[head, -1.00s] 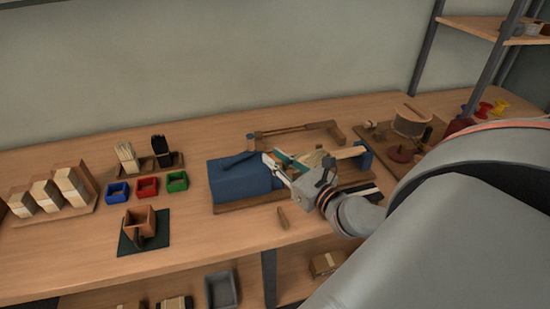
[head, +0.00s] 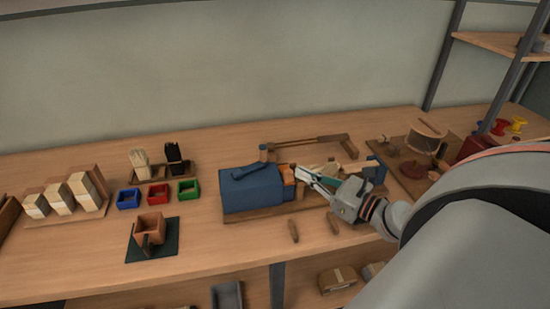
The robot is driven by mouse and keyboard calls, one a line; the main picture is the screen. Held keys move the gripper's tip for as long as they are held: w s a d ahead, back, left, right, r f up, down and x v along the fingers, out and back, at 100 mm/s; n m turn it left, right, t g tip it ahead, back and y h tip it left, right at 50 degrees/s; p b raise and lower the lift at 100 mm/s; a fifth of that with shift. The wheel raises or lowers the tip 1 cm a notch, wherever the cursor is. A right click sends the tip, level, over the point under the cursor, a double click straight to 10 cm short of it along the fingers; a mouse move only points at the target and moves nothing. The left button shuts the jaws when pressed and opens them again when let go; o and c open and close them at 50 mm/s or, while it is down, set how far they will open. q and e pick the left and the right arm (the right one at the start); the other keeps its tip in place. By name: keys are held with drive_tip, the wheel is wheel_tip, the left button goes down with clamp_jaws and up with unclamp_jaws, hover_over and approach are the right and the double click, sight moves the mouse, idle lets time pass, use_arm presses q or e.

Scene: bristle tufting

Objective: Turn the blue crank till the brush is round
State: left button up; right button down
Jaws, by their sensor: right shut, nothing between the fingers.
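A blue block-shaped machine (head: 250,198) stands on a wooden base at the middle of the table. A blue bar (head: 252,170), perhaps the crank, lies slanted along its top. An orange-brown piece (head: 288,175) shows at the machine's right end; I cannot tell whether it is the brush. My right gripper (head: 300,173) is shut and empty, with its tips just right of this piece; contact cannot be told. The gripper hides part of the base. A blue upright part (head: 376,170) stands at the base's right end. My left gripper is not in view.
Red (head: 158,193), blue (head: 128,198) and green (head: 188,190) trays stand left of the machine. A brown holder (head: 150,228) sits on a dark mat in front. Small wooden pieces (head: 293,231) lie before the base. A wooden bow-like tool (head: 310,142) lies behind it.

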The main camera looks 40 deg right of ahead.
sight(266, 155)
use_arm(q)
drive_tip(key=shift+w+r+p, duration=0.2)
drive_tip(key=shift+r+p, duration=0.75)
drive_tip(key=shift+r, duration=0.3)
use_arm(e)
drive_tip(key=x, duration=1)
drive_tip(key=shift+w, duration=0.25)
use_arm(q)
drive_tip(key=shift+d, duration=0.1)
